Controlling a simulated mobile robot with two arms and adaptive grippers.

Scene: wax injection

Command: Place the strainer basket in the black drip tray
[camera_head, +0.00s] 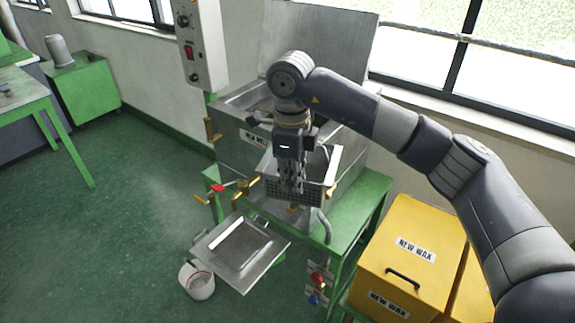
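The strainer basket (312,190) is a dark mesh box with a pale metal rim. It is at the front of the metal wax tank (235,135), above the green stand. My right gripper (291,188) points down at it, its fingers overlapping the basket's mesh. The view does not show whether the fingers are closed on the basket. A shallow, square tray (262,270) sits low in front of the stand; it looks silver-grey rather than black. No clearly black tray shows. My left gripper is out of view.
Brass valves with a red handle (222,187) stick out at the tank's front left. A white bucket (200,286) stands beside the tray. Yellow "NEW WAX" boxes (410,245) stand at the right, below my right arm. The green floor at left is clear.

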